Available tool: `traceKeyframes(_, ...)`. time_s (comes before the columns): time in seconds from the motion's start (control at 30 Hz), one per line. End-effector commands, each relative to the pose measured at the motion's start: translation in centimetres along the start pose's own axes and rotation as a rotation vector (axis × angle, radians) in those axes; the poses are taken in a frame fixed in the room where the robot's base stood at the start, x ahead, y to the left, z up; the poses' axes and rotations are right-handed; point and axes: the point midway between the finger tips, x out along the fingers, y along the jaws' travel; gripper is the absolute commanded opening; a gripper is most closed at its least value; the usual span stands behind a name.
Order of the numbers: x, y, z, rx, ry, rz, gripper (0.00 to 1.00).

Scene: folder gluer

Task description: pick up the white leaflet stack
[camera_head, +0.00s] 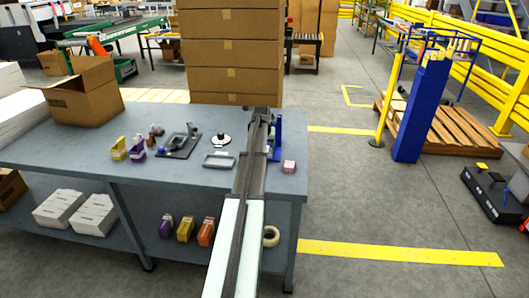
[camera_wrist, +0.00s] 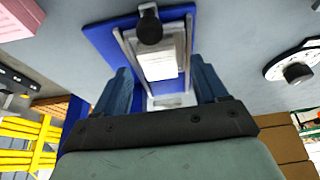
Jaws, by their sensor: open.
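The white leaflet stack (camera_wrist: 160,58) shows in the wrist view, lying in a grey-framed holder on a blue base (camera_wrist: 98,35). A black knob (camera_wrist: 149,30) stands at the holder's upper end and covers part of it. My gripper (camera_wrist: 161,68) is open, with one dark blue finger on each side of the stack's lower part in the picture. I cannot tell whether the fingers touch it. In the head view the blue base (camera_head: 276,140) shows at the right end of the grey table, partly behind my arm, which hides the stack.
The table (camera_head: 180,185) also holds a pink block (camera_head: 289,166), a grey tray (camera_head: 218,161), a white dial (camera_head: 221,140), a black fixture (camera_head: 179,142) and an open carton (camera_head: 85,95). Tall stacked cartons (camera_head: 232,50) stand behind. White stacks (camera_head: 60,208) lie on the lower shelf.

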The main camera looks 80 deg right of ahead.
Motion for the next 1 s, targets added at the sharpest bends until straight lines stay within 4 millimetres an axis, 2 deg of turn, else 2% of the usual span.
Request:
traceKeyframes(0.1,0.74,0.01,0.03,0.0,-0.001,0.0,0.72)
traceKeyframes(0.3,0.71,0.0,0.04,0.0,0.0,0.0,0.71)
traceKeyframes(0.9,0.68,-0.01,0.04,0.0,0.0,0.0,0.14)
traceKeyframes(1.0,0.67,-0.01,0.03,0.0,0.0,0.0,0.08)
